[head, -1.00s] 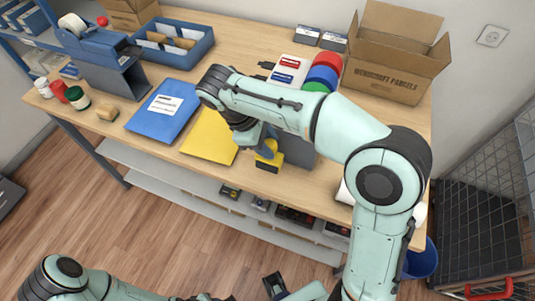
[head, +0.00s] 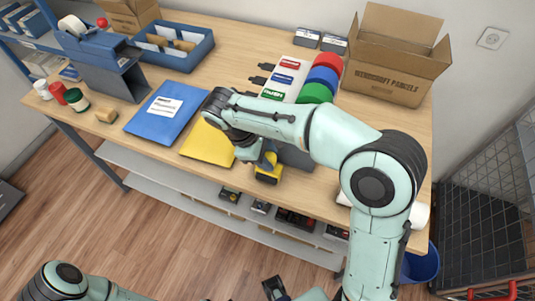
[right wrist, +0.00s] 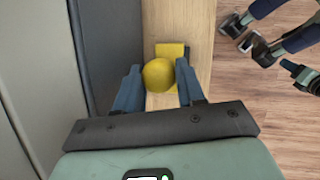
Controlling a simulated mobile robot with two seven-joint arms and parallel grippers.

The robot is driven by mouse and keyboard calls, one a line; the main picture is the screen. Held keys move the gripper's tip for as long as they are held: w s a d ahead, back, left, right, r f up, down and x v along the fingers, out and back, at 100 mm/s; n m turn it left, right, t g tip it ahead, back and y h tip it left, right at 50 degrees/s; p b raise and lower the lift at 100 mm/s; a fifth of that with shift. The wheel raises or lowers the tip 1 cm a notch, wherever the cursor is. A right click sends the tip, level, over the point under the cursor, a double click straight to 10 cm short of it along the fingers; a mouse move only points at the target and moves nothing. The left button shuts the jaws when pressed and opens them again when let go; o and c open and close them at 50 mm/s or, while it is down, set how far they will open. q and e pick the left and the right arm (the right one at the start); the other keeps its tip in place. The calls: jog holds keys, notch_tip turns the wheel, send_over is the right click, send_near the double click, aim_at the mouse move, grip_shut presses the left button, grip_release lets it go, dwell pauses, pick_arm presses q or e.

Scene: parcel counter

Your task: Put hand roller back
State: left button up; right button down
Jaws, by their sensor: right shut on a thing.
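The yellow hand roller (head: 268,172) is at the front edge of the counter, partly hidden by my right wrist. My right gripper (head: 262,160) is shut on it. In the right wrist view the roller's round yellow knob (right wrist: 158,75) sits between the blue fingers (right wrist: 158,88), with a flat yellow part beyond it. Whether it touches the counter I cannot tell. My left gripper (head: 274,288) shows only in part at the bottom of the head view, away from the counter.
A dark grey upright panel (head: 296,157) stands close to the right gripper. A yellow envelope (head: 207,143) and a blue one (head: 165,112) lie to the left. Stamp pads, coloured rolls (head: 316,92) and an open carton (head: 390,75) stand behind. A shelf runs below the counter.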

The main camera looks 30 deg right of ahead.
jog(key=shift+s+f, duration=0.1)
jog(key=shift+f, duration=0.3)
jog(key=c, duration=1)
grip_release()
jog(key=shift+c, duration=0.2)
jog(key=o, duration=0.4)
jog(key=shift+d, duration=0.1)
jog(key=shift+c, duration=0.2)
jog(key=shift+r, duration=0.25)
pick_arm(q)
jog(key=r+p, duration=0.1)
jog(key=w+r+p, duration=0.2)
jog(key=shift+r, duration=0.4)
pick_arm(e)
jog(key=v, duration=1.3)
jog(key=shift+d, duration=0.25)
pick_arm(q)
jog(key=shift+s, duration=0.1)
